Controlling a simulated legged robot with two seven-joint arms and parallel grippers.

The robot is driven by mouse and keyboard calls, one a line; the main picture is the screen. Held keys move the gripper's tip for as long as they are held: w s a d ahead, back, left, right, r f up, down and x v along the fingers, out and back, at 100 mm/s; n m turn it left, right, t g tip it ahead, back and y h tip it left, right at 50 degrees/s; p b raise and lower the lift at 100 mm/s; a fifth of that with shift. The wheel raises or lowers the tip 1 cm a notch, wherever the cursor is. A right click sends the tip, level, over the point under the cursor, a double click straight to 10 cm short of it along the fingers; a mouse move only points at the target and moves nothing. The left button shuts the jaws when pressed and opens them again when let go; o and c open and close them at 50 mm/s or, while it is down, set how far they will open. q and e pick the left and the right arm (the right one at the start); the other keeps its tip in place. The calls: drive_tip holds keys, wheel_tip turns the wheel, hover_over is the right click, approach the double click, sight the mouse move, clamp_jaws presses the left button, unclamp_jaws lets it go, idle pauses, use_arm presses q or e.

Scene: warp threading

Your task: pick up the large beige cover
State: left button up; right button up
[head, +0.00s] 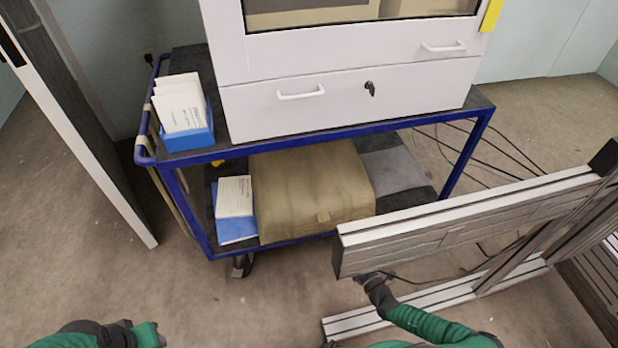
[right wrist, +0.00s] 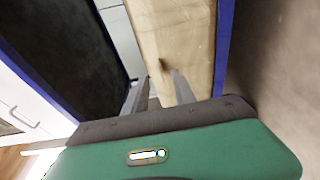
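The large beige cover (head: 312,190) lies as a boxy, fabric-like block on the lower shelf of the blue cart. In the right wrist view the beige cover (right wrist: 165,40) is straight ahead of the fingers. My right gripper (right wrist: 162,88) is open, its two fingers apart and pointing at the cover; I cannot tell whether they touch it. In the head view my right gripper (head: 364,276) is by the end of the metal beam, partly hidden. My left gripper (head: 148,335) is at the bottom left edge, away from the cart; its fingers cannot be made out.
A blue cart (head: 330,133) carries a white cabinet (head: 345,100) and a blue holder with papers (head: 187,128). Another paper box (head: 235,205) is left of the cover. A metal beam (head: 450,225) crosses in front of the cart's right side. Floor at front left is clear.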

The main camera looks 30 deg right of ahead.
drive_tip(key=b, duration=0.1)
approach(325, 213)
drive_tip(key=w+f, duration=0.1)
drive_tip(key=w+b, duration=0.3)
drive_tip(key=w, duration=0.2)
drive_tip(key=shift+d, duration=0.1)
drive_tip(key=shift+w+r, duration=0.1)
drive_tip(key=shift+w, duration=0.25)
drive_tip(key=shift+d+r, duration=0.1)
drive_tip(key=shift+r, duration=0.05)
clamp_jaws()
idle(0.6)
